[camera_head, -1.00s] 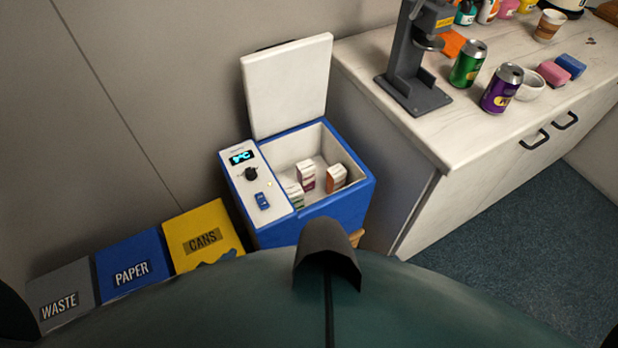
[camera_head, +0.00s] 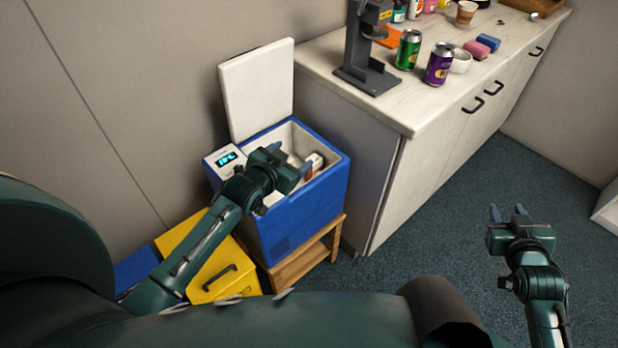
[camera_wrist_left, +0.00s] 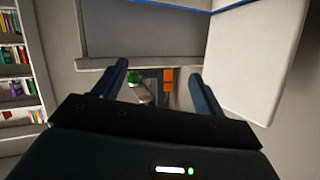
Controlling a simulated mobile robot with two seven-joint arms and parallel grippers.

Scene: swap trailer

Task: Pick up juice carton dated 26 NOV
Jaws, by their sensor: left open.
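The open blue cooler (camera_head: 305,215) stands beside the counter, its white lid (camera_head: 258,90) raised. Inside it, one carton (camera_head: 315,162) with a white top and orange-brown side shows at the right. Other cartons are mostly hidden by my left gripper (camera_head: 290,168), which is over the cooler's opening. No date can be read. In the left wrist view my left gripper (camera_wrist_left: 161,80) is open, with nothing between its fingers; small green and orange shapes show beyond, too small to identify. My right gripper (camera_head: 507,212) is open and empty over the floor at right.
The counter (camera_head: 400,110) holds a dark press (camera_head: 365,60), a green can (camera_head: 408,50), a purple can (camera_head: 439,64) and a white bowl (camera_head: 461,61). A wooden stand (camera_head: 300,262) is under the cooler. A yellow bin (camera_head: 205,265) is left of it. The carpet at right is clear.

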